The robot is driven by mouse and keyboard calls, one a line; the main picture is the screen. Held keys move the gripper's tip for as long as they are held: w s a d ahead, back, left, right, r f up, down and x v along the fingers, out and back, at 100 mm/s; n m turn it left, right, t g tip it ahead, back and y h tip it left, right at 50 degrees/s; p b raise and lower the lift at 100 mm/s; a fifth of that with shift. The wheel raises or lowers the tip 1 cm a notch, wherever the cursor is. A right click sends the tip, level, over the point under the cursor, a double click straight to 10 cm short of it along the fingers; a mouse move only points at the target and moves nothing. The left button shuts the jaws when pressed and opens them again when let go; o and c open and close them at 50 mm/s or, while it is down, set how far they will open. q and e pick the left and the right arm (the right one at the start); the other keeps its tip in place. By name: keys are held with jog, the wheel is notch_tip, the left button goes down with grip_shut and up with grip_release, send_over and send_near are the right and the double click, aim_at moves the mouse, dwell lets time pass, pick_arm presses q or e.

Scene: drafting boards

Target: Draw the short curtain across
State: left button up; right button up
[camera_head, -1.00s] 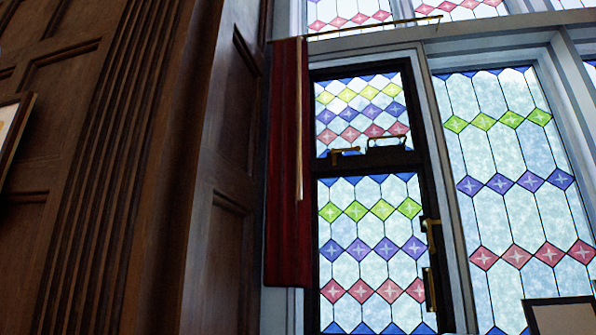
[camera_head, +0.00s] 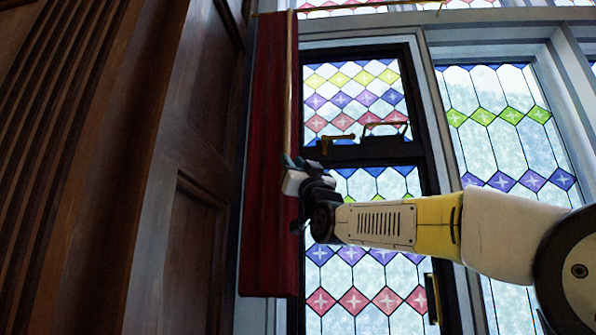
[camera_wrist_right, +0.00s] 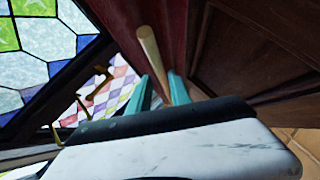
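The short curtain (camera_head: 268,210) is a dark red panel, gathered at the left side of the window in the head view. A pale wooden wand (camera_head: 290,90) hangs down its front edge from near the top rail. My right gripper (camera_head: 291,161) is at the wand's lower part, in front of the curtain. In the right wrist view, the wand (camera_wrist_right: 151,52) runs between the teal fingers of my right gripper (camera_wrist_right: 161,80). The fingers stand apart, with a gap on the wand's left side, so they look open around it. My left gripper is not in view.
A thin brass rail (camera_head: 400,5) runs along the top. Brass handles (camera_head: 338,143) stick out from the dark-framed stained-glass window (camera_head: 350,160) right of the curtain. Dark wood panelling (camera_head: 185,230) stands close on the left.

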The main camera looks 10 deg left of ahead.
jog(key=shift+x, duration=2.85)
grip_shut()
jog(key=shift+f, duration=0.1)
